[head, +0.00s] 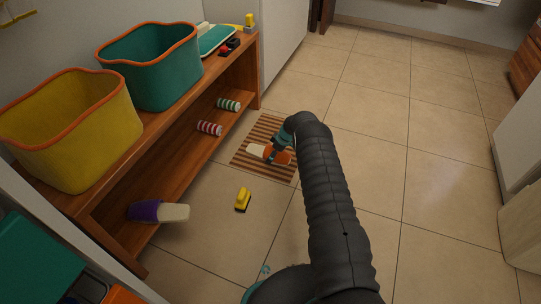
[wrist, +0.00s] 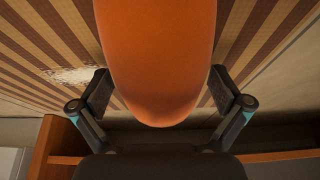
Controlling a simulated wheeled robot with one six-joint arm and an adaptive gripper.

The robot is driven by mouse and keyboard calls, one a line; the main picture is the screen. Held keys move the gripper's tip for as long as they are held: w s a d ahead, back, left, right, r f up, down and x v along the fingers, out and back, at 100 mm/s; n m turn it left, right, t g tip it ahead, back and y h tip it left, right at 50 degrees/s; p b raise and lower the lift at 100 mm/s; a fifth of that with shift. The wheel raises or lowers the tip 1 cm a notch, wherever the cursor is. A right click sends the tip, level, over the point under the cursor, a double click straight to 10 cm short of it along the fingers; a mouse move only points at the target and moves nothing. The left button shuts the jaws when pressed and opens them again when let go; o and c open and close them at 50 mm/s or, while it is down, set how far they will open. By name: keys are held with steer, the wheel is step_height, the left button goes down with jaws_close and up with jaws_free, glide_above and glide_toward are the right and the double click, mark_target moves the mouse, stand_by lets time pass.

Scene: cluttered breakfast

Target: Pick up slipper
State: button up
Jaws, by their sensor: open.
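An orange and cream slipper (head: 255,149) lies on a brown striped mat (head: 248,168) on the floor in the head view. My gripper (head: 277,155) is down at its orange part. In the wrist view, the slipper's rounded orange end (wrist: 157,60) fills the upper middle. My open gripper (wrist: 160,92) has one finger on each side of this end. Whether the fingers touch it is unclear.
A wooden shelf unit (head: 108,203) stands left, with yellow (head: 75,130) and teal (head: 155,70) bins on top. Red-striped (head: 209,128) and green-striped (head: 229,104) rolled items lie on its lower level. A yellow toy (head: 243,199) sits on the tiles. The floor right of my arm is clear.

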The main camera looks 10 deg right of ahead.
mark_target(271, 149)
steer(key=shift+f, duration=0.15)
steer(key=c, duration=1.1)
steer(key=shift+o, duration=0.2)
step_height(271, 149, up, 5)
steer(key=shift+r+p, duration=0.1)
steer(key=shift+p, duration=0.35)
steer(key=s+d+r+p, duration=0.1)
steer(key=s+d+r, duration=0.5)
steer(key=d, duration=0.4)
steer(key=shift+r, duration=0.15)
steer(key=shift+s, duration=0.1)
